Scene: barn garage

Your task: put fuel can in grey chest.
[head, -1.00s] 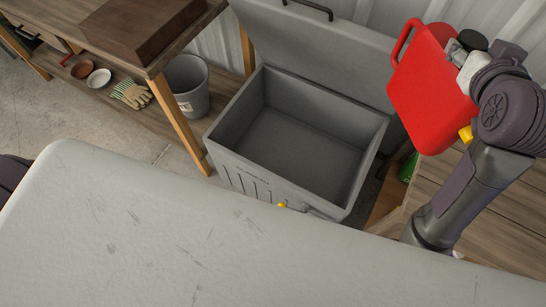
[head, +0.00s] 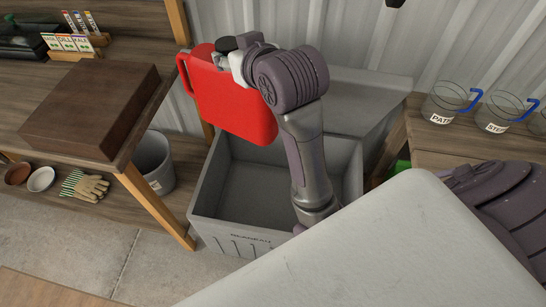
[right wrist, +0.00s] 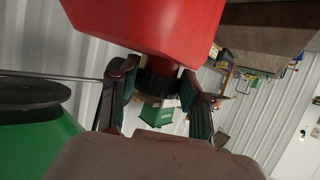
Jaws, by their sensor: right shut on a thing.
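The red fuel can (head: 235,108) hangs tilted from my right gripper (head: 238,62), above the back left part of the grey chest. In the right wrist view, the right gripper's fingers (right wrist: 160,92) are closed around the dark neck below the red can body (right wrist: 150,25). The grey chest (head: 205,212) is open, with its lid (head: 372,100) raised against the wall. My right arm crosses in front of the chest and hides part of its inside and right side. The visible chest floor is bare. My left gripper is not in view.
A workbench with a brown box (head: 90,108) stands left of the chest, with a grey bucket (head: 152,163) between them. Gloves (head: 85,186) and bowls lie on the lower shelf. Labelled clear jars (head: 447,105) stand on the right bench. Corrugated wall rises behind.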

